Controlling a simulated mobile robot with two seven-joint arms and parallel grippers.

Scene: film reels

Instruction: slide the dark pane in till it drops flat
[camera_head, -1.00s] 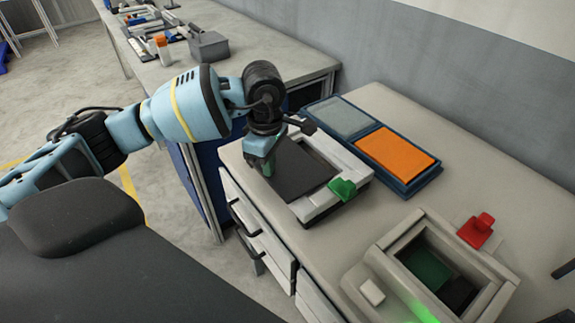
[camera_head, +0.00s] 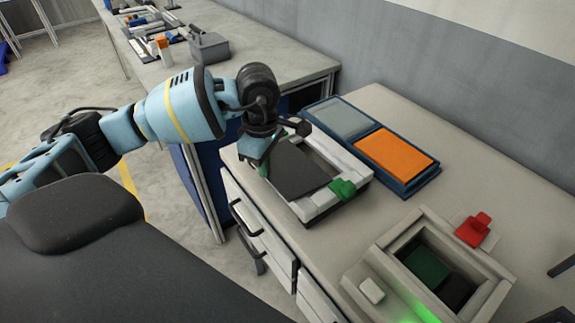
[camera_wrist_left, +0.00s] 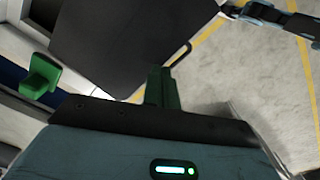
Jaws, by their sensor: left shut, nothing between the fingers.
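The dark pane (camera_head: 300,172) lies at a slant over the opening of a pale frame (camera_head: 324,209), its near left edge over the frame's left side. I cannot tell how much of it is seated. A green tab (camera_head: 343,189) stands at the frame's near right corner. My left gripper (camera_head: 262,168) is shut and empty at the pane's left edge; contact is unclear. In the left wrist view the pane (camera_wrist_left: 130,40) spreads beyond the closed green fingertips (camera_wrist_left: 162,88), and the green tab (camera_wrist_left: 40,75) is at left. My right gripper is out of view.
A blue tray (camera_head: 405,187) with a grey panel (camera_head: 342,117) and an orange panel (camera_head: 396,154) lies behind the frame. An open box (camera_head: 392,266) with a green glow stands at the near right, beside a red piece (camera_head: 474,230). Bench between them is clear.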

